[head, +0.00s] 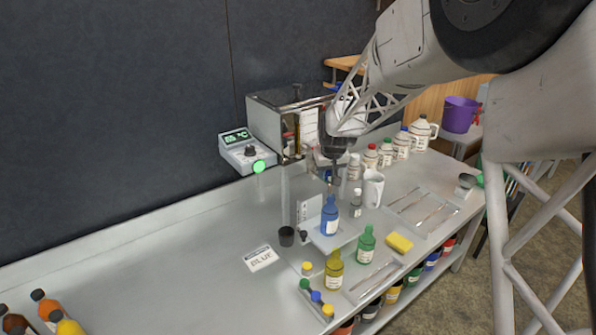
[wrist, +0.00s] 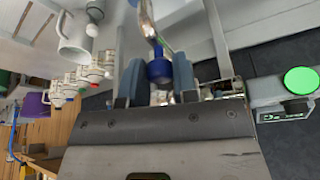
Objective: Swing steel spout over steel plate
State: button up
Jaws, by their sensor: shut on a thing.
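My gripper (head: 333,172) is in front of the steel evaporator box (head: 262,122), above the blue bottle (head: 329,215). In the wrist view its two blue-grey fingers (wrist: 158,85) are shut on a blue knob (wrist: 159,71). A curved steel spout (wrist: 149,22) runs from beside this knob to the top of the picture. In the head view my gripper and arm mostly hide the spout. A pale square plate (head: 322,240), apparently the steel plate, lies under the blue bottle. I cannot tell exactly where the spout's mouth is relative to the plate.
A control box (head: 246,155) with a green light stands at the left of the evaporator. A white mug (head: 373,190) and several white jugs (head: 402,145) stand to the right. Green (head: 365,245) and yellow (head: 334,270) bottles stand in front. The bench's left is mostly clear.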

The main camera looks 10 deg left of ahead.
jog(key=shift+w+d, duration=0.25)
jog(key=o, duration=0.5)
jog(key=shift+o, duration=0.2)
jog(key=shift+r, duration=0.1)
jog(key=shift+v, duration=2.4)
jog(key=shift+s, duration=0.1)
jog(key=shift+r, duration=0.1)
